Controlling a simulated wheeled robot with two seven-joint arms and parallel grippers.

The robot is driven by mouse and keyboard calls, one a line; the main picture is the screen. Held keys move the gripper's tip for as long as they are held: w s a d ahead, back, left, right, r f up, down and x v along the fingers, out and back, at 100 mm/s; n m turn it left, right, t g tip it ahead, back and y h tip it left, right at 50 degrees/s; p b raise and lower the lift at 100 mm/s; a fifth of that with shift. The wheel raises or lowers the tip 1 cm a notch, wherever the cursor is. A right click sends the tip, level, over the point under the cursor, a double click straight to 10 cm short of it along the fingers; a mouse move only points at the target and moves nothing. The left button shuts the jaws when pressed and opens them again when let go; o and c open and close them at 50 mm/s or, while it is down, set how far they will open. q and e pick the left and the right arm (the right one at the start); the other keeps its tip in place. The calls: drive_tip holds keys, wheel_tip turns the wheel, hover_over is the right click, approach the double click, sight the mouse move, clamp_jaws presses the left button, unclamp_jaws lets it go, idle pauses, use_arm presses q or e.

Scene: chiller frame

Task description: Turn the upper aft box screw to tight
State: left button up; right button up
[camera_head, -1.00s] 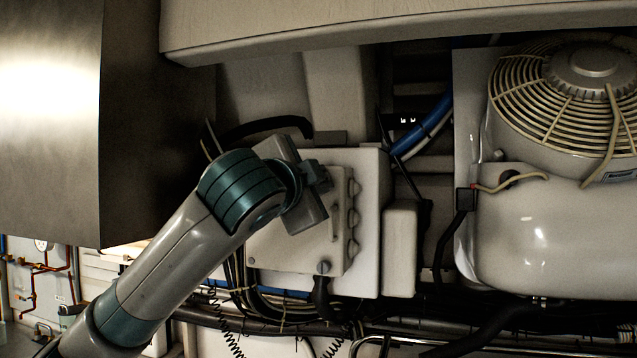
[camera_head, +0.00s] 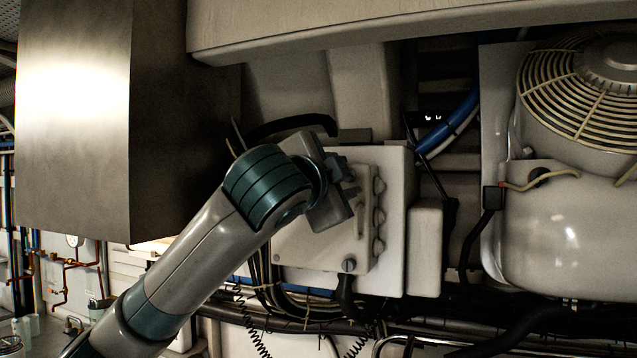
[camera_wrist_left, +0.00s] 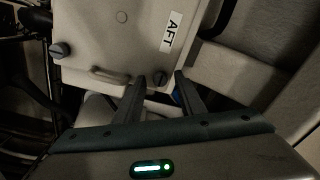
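The pale box (camera_head: 310,250) is fixed to the wall structure in the middle of the head view. In the left wrist view its face (camera_wrist_left: 110,45) carries an AFT label (camera_wrist_left: 171,32). A dark slotted screw (camera_wrist_left: 160,78) sits at the box's edge near the label. My left gripper (camera_head: 347,175) is at the box's upper part; in the wrist view its open fingers (camera_wrist_left: 160,80) stand either side of this screw, with small gaps visible. Contact depth cannot be told. My right gripper is not in view.
A pale handle (camera_wrist_left: 108,76) lies along the box edge, left of the fingers. Cables (camera_head: 285,300) run below the box. A fan guard (camera_head: 575,95) on a large white housing (camera_head: 560,240) is at the right. A metal cabinet (camera_head: 70,120) stands at the left.

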use_arm(q)
drive_tip(key=b+v, duration=0.7)
drive_tip(key=v, duration=1)
